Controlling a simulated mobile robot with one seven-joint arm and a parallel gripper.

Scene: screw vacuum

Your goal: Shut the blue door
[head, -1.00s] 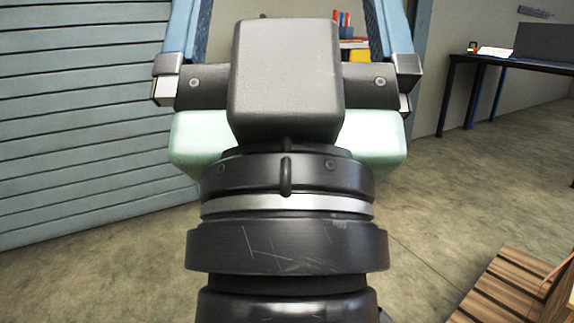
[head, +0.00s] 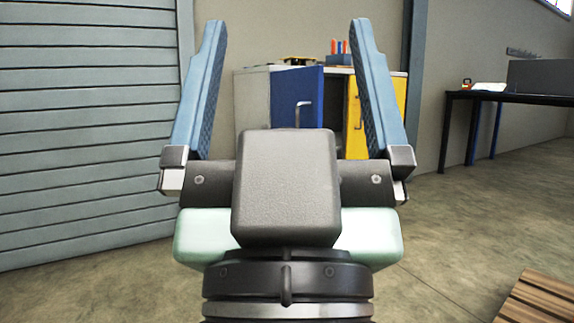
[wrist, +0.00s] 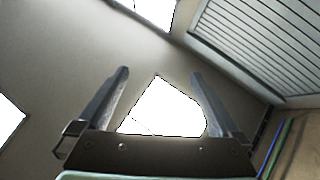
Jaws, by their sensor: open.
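The blue door (head: 297,92) is on a low cabinet (head: 255,100) at the far wall, with a metal handle on its right part. It appears swung open, with a dark gap showing to its right beside a yellow door (head: 388,115). My gripper (head: 290,35) is open and empty, its two blue fingers pointing up and spread to either side of the cabinet in the head view. It is far nearer to me than the cabinet. The wrist view shows the open fingers (wrist: 160,75) against ceiling and bright openings; the door is not in it. My wrist hides the cabinet's lower middle.
A slatted grey-blue shutter (head: 85,130) fills the left side. A dark table (head: 510,97) with small items stands at the right wall. A wooden slatted pallet (head: 540,300) lies at the lower right. The floor (head: 445,220) between is clear.

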